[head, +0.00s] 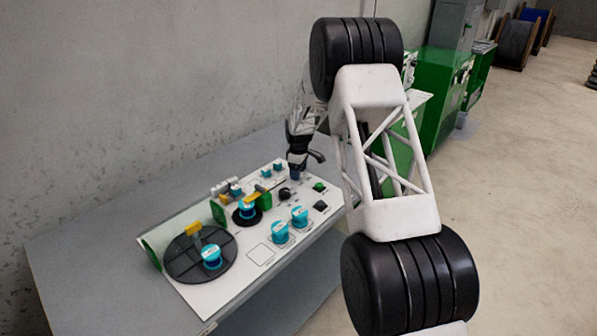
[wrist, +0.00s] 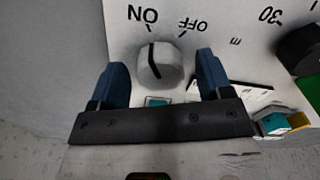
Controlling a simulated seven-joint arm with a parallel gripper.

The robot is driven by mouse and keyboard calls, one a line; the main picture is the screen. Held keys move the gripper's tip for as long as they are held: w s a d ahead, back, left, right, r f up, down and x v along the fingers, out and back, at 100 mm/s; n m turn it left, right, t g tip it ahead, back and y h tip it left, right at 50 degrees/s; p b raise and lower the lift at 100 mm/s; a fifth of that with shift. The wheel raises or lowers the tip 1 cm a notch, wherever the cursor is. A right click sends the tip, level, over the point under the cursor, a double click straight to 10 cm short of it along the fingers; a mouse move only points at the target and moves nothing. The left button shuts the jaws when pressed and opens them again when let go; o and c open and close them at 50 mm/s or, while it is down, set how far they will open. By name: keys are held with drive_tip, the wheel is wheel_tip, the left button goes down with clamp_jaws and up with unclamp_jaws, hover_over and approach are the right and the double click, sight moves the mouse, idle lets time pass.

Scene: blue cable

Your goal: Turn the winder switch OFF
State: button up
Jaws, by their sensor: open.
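The winder switch (wrist: 158,68) shows in the wrist view as a round grey knob with a black line across its top. The line points toward the printed ON label, with the OFF label to its right; the lettering appears upside down. My gripper (wrist: 161,62) is open, with one blue finger to the left of the knob and one to the right. Gaps show between the knob and both fingers. In the head view my gripper (head: 297,172) is over the far end of the white panel (head: 262,255), and the knob cannot be made out there.
A dark knob (wrist: 300,48) stands at the right in the wrist view. Teal spools (head: 280,231), a large black disc (head: 184,262) and a green button (head: 319,187) are on the panel. A grey wall (head: 120,90) stands behind the table (head: 80,235).

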drive_tip(key=shift+f, duration=0.1)
drive_tip(key=shift+c, duration=0.4)
drive_tip(key=c, duration=0.8)
drive_tip(key=shift+c, duration=0.2)
drive_tip(key=shift+m, duration=0.4)
drive_tip(key=m, duration=1.1)
drive_tip(key=o, duration=0.9)
